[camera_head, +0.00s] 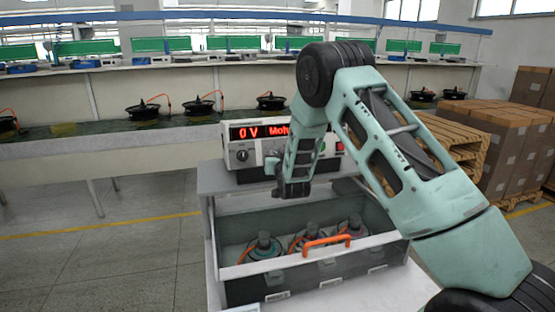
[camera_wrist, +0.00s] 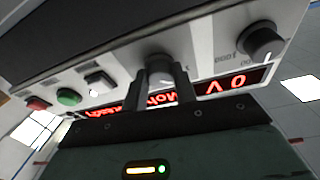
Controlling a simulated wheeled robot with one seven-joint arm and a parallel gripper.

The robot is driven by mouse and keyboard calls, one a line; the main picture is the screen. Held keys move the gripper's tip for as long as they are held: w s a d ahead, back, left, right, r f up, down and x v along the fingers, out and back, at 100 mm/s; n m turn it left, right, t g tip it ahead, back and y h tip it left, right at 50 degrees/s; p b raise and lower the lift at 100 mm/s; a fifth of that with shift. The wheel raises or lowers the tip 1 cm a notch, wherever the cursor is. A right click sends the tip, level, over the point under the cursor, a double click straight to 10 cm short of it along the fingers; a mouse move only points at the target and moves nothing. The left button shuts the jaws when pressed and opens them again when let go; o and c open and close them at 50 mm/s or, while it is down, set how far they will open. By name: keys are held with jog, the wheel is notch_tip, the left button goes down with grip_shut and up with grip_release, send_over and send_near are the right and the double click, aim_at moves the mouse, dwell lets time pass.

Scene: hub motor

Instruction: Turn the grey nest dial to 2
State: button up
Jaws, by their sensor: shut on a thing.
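The control box (camera_head: 233,158) stands on a shelf in the head view, with a red lit display (camera_head: 262,131) reading "0 V" and part of a word. In the wrist view its panel is upside down. There the grey nest dial (camera_wrist: 160,68) is between the two fingers of my gripper (camera_wrist: 161,84), which is shut on it. The fingers cover its sides, so I cannot read its setting. In the head view my gripper (camera_head: 277,172) is at the front of the panel and hides the dial.
A black knob (camera_wrist: 264,40), a white switch (camera_wrist: 99,82), a green button (camera_wrist: 68,97) and a red button (camera_wrist: 38,104) sit along the panel. Pallets with cartons stand right.

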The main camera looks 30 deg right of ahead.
jog(key=m+g+b, duration=0.1)
jog(key=m+b, duration=0.2)
jog(key=m, duration=0.1)
jog(key=m+h+b, duration=0.1)
jog(key=m+b, duration=0.3)
jog(key=m+g+h+b, duration=0.1)
jog(key=m+b, duration=0.3)
jog(key=shift+w+a+r+g, duration=0.1)
jog(key=shift+w+r+g, duration=0.05)
jog(key=shift+r+g, duration=0.15)
jog(key=shift+m, duration=0.4)
jog(key=o, duration=1)
